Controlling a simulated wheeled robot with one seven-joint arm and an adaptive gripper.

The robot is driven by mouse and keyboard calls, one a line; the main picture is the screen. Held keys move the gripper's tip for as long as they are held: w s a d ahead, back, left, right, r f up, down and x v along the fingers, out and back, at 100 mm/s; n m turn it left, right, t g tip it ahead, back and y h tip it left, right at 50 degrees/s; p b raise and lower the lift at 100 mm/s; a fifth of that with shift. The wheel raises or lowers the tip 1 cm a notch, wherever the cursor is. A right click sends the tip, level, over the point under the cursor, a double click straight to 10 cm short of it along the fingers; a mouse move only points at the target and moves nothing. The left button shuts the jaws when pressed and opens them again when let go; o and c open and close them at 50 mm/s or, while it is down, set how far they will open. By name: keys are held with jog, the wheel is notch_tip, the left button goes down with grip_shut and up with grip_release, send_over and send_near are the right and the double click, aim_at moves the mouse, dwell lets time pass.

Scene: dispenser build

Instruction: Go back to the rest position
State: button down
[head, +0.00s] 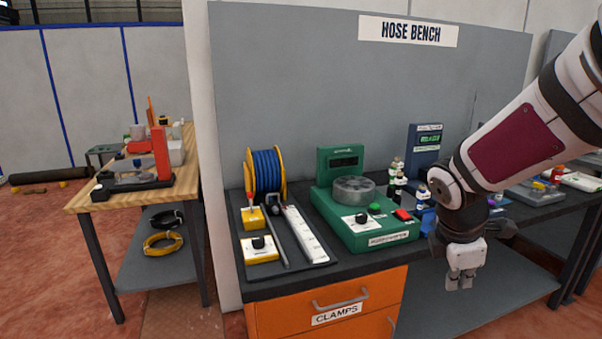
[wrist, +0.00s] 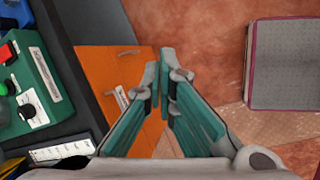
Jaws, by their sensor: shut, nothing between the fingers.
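My gripper (head: 460,284) hangs pointing down in the head view, in front of the hose bench and to the right of the orange clamps drawer. In the wrist view my gripper (wrist: 165,72) shows its two teal-lined fingers close together at the tips, with nothing between them. My arm comes in from the upper right of the head view and covers part of the bench.
The dark bench top holds a green device (head: 368,227), a blue hose reel (head: 266,172) and small bottles (head: 396,172). An orange drawer (head: 336,305) sits below. A wooden table (head: 100,197) stands at left. Red floor (head: 45,270) is open.

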jog(key=s+a+r+m+y+p, duration=0.1)
jog(key=s+a+r+m, duration=0.2)
jog(key=s, duration=0.5)
jog(key=s+a+r+m+t+y+p, duration=0.1)
jog(key=s+a+r+m+p, duration=0.1)
jog(key=s+r+m, duration=0.3)
jog(key=s+a+r+m+y+p, duration=0.1)
jog(key=s+a+r+m, duration=0.3)
jog(key=s+m, duration=0.4)
jog(key=s, duration=0.3)
jog(key=shift+a+m+y, duration=0.3)
jog(key=shift+m+y, duration=0.1)
